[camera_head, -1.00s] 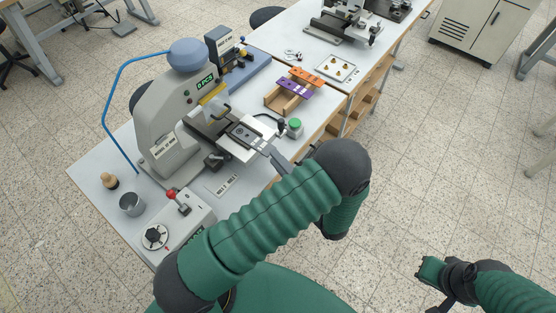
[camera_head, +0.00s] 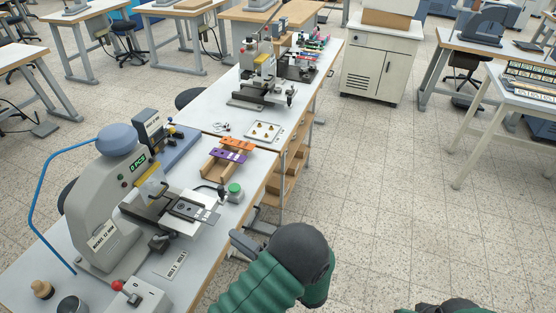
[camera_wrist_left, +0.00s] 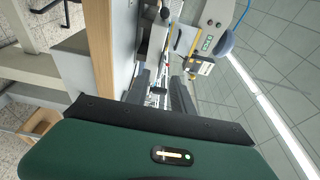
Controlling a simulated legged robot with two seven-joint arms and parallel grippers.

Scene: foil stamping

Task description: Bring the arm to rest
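My left arm (camera_head: 275,280), with green sleeves and a black joint, comes in at the bottom centre of the head view. My left gripper (camera_head: 246,243) points left beside the front edge of the near table, off the press. In the left wrist view the two dark fingers of my left gripper (camera_wrist_left: 157,82) stand apart with a gap between them, and no held object shows. The dark and green tip of my right arm (camera_head: 450,306) shows at the bottom edge; its gripper is out of frame.
The foil stamping press (camera_head: 105,220) stands on the near white table (camera_head: 215,258). A green button (camera_head: 235,190) and a wooden rack with orange and purple pieces (camera_head: 222,165) stand near that edge. A tray (camera_head: 264,132) lies farther back. The floor (camera_head: 390,190) to the right is clear.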

